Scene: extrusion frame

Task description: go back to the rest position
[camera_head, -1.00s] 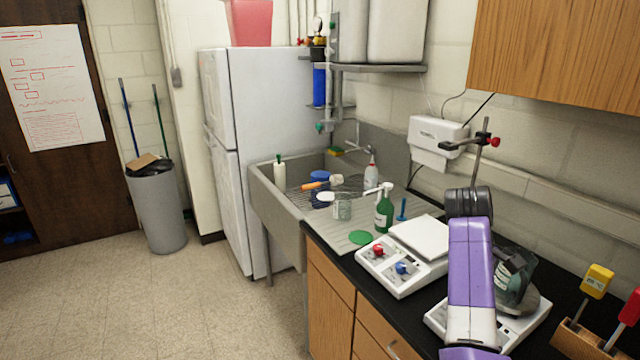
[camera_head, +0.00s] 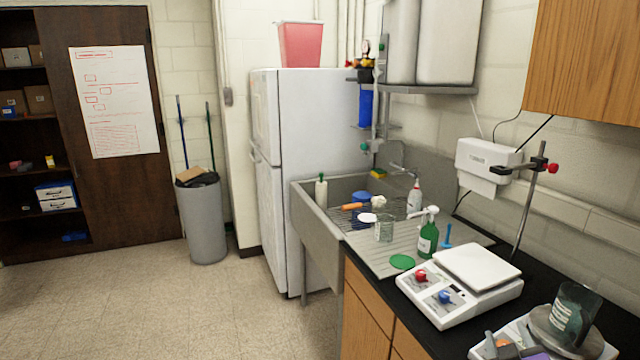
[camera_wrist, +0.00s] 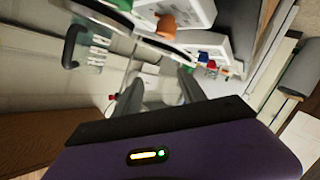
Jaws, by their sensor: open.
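My gripper (camera_wrist: 160,92) shows in the wrist view as two grey fingers beyond a purple and black wrist body. The fingers stand apart with nothing seen between them. In the head view only a small purple and grey part of my arm shows at the bottom edge, right of the middle. It is in front of a white hotplate (camera_head: 598,347) that carries a dark glass beaker (camera_head: 573,312). The fingertips cannot be made out in the head view.
A white hotplate with red and blue knobs (camera_head: 440,300) stands on the black counter. A stand rod (camera_head: 527,205) rises behind it. The sink (camera_head: 325,225) holds bottles and glassware beside it. A fridge (camera_head: 315,130) and grey bin (camera_head: 203,220) stand further back. The floor at left is clear.

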